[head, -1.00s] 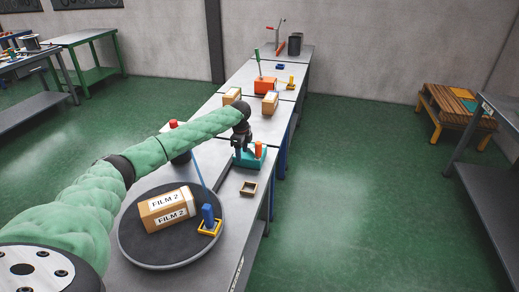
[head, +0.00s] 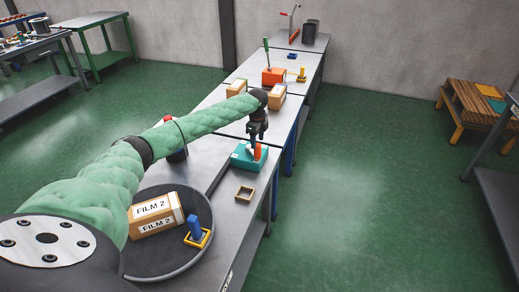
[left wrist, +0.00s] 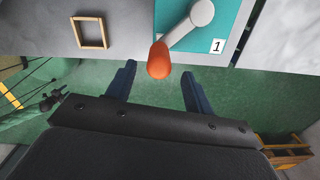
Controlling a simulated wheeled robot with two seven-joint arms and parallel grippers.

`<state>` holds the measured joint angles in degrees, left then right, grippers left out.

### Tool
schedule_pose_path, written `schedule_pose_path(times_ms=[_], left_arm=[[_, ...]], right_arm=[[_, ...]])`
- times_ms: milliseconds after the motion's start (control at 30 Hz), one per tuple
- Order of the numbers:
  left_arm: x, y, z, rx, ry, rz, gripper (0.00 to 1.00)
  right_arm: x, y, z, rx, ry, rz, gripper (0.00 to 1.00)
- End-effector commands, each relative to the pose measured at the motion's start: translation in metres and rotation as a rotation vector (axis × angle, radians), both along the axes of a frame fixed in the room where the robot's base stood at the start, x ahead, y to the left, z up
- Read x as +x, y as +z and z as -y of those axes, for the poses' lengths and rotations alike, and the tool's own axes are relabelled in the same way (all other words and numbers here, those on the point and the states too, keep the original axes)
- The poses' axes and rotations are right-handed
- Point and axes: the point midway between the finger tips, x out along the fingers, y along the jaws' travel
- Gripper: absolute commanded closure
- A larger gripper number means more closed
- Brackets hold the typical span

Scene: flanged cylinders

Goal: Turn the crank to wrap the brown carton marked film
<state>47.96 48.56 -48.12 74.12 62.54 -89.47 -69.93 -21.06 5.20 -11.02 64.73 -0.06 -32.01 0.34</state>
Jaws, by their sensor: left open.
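The brown carton marked FILM 2 (head: 155,215) lies on a dark round turntable (head: 185,262) near my base. The crank has a teal base (head: 243,160) marked 1 and stands on the bench; its orange handle (head: 257,152) sticks up. In the left wrist view the grey crank arm (left wrist: 190,20) ends in the orange handle (left wrist: 159,60). My left gripper (head: 257,140) is over the crank. Its fingers (left wrist: 156,88) are open on either side of the handle's line, with the handle just beyond the tips and nothing held. My right gripper is out of view.
A blue block in a yellow frame (head: 197,236) stands on the turntable. An empty wooden frame (head: 244,194) lies on the bench beside the crank. Further along are brown cartons (head: 277,95) and an orange box with a green lever (head: 273,76).

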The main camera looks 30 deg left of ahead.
Motion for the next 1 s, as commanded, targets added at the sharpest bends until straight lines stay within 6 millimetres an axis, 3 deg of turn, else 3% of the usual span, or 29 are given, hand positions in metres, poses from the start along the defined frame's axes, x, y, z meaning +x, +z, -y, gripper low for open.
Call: schedule_pose_path(times_ms=[500, 867, 1000], left_arm=[[0.000, -0.061, 0.001, 0.000, -0.001, -0.001, 0.48], [0.000, -0.068, 0.000, 0.001, 0.000, 0.000, 0.48], [0.000, -0.068, 0.000, 0.000, 0.000, 0.000, 0.71]], right_arm=[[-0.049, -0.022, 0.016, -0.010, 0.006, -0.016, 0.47], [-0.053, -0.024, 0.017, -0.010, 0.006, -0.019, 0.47], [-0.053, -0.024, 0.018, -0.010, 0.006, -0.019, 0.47]])
